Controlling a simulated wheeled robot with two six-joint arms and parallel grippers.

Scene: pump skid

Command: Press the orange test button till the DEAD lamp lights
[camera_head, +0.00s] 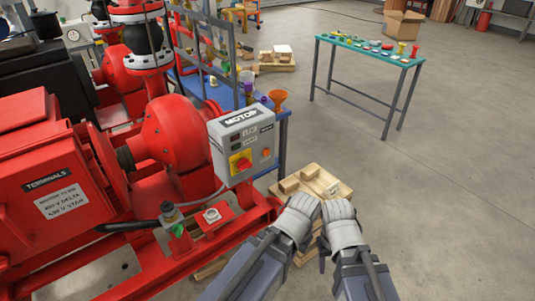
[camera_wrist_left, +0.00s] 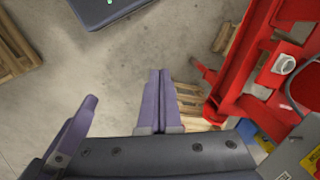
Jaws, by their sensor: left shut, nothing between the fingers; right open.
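The grey motor box (camera_head: 226,131) stands on the red skid in the head view. The orange button (camera_head: 265,153) is on its front, right of a red switch on a yellow plate (camera_head: 241,163). Two small label plates (camera_head: 250,135) sit above; I cannot read them surely or tell whether a lamp is lit. My left gripper (camera_wrist_left: 159,74) is shut and empty in the left wrist view, away from the button. In the head view its fingers are hidden below the wrist. My right gripper (camera_head: 322,262) is open, mostly hidden, low and right of the box.
A wooden pallet (camera_head: 315,182) lies on the floor right of the box, beneath my arms. A blue bench (camera_head: 283,132) is behind the box. The red motor (camera_head: 40,165) and pump fill the left. A green-topped table (camera_head: 365,50) stands at the back; the floor between is clear.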

